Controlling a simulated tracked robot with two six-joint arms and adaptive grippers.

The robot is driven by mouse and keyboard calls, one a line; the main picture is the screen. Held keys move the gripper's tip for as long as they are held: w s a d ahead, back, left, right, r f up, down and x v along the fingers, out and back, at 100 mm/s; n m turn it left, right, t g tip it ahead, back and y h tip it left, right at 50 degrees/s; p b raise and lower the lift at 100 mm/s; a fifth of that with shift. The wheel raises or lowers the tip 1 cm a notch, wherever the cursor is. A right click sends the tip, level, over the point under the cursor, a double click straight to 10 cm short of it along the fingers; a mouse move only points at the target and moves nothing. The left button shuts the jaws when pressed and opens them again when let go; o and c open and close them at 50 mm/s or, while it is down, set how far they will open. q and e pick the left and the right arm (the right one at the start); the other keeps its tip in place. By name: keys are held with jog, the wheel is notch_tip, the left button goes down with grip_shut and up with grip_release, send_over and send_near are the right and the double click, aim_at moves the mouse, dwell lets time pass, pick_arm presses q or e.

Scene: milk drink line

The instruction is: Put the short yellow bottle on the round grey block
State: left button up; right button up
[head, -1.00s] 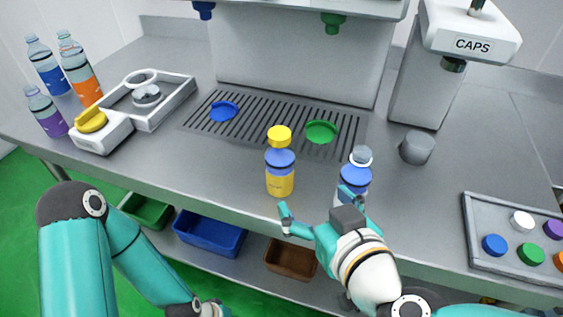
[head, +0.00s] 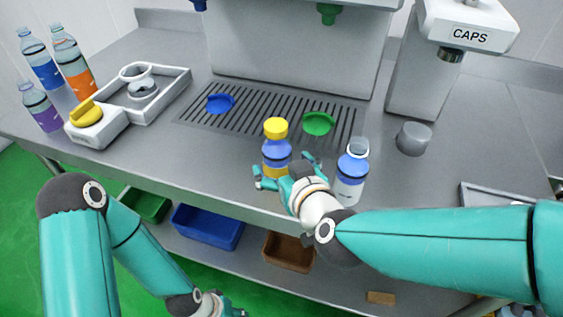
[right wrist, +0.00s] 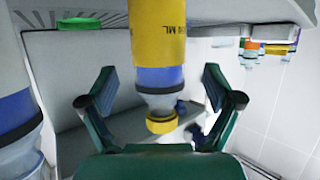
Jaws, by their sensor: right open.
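The short yellow bottle (head: 276,148), with a yellow cap and blue band, stands upright on the counter in the head view; its lower part is hidden by my right gripper. My right gripper (head: 283,169) is open at the bottle, with a finger to either side. In the right wrist view the bottle (right wrist: 158,40) appears upside down between the open fingers (right wrist: 155,88), with a gap on both sides. The round grey block (head: 414,139) stands on the counter to the right, with nothing on it. My left gripper (head: 222,306) is low at the bottom edge, partly cut off.
Behind are a grille (head: 265,118) with blue and green round pieces and the CAPS dispenser (head: 465,32). The counter between that bottle and the block is narrow but bare.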

aim_at(282, 166)
jog(key=x, duration=0.4)
jog(key=shift+f+b, duration=0.25)
jog(key=shift+b, duration=0.05)
jog(key=shift+r, duration=0.1)
grip_shut()
